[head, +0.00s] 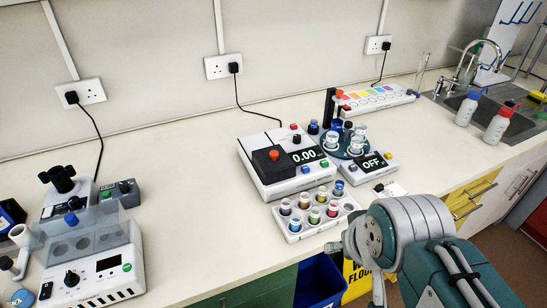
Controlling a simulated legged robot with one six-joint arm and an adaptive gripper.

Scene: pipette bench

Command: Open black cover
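The black cover (270,160) is a dark square box with an orange-red knob on top. It sits over the left part of a white balance (293,182) whose display reads 0.00. The cover looks closed; what lies under it is hidden. My arm reaches in from the lower right corner, right of the balance and in front of it. My gripper cannot be made out; the arm's large grey joint fills that area. Nothing of mine touches the cover.
A vial rack (313,213) stands right in front of the balance. A round teal carousel (345,147) and a small device reading OFF (371,163) stand to its right. A clear-lidded device (92,257) stands at the left. The bench left of the balance is clear.

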